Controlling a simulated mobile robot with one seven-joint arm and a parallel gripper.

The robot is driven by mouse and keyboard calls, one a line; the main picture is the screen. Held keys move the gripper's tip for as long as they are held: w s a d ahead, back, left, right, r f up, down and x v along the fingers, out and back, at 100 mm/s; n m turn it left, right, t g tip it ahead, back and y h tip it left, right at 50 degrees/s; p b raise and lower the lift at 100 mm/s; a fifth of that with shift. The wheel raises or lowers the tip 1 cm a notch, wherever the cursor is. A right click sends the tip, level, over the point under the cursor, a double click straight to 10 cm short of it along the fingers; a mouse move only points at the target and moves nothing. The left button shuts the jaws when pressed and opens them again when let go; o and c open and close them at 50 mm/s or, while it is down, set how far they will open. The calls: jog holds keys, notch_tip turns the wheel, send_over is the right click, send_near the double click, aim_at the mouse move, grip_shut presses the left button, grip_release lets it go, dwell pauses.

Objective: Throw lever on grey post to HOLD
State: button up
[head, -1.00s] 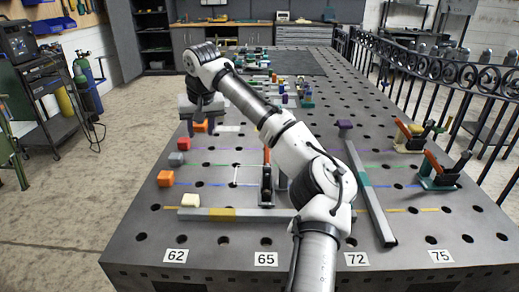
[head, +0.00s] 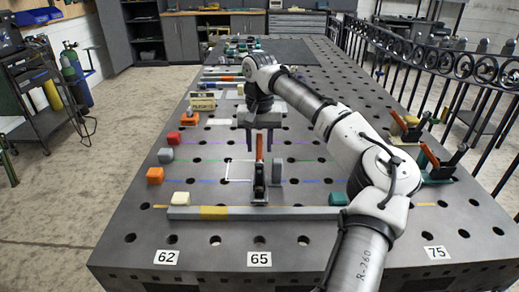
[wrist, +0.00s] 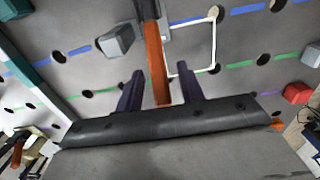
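An orange lever (head: 260,147) stands upright from a dark clamp base (head: 259,186) on the table, with a small grey post (head: 277,170) just to its right. In the wrist view the orange lever (wrist: 155,62) points between my two fingers, and the grey post (wrist: 117,42) is to its left. My gripper (head: 259,142) points down over the lever. It is open in the wrist view (wrist: 159,88), one finger on each side of the lever, with gaps showing. I cannot read any HOLD mark.
A grey bar (head: 270,213) with a yellow section lies in front of the clamp. A white outline (head: 240,170) is left of the clamp. Other lever clamps (head: 440,165) stand at right.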

jog(key=shift+f, duration=1.4)
jog(key=shift+c, duration=0.5)
grip_shut()
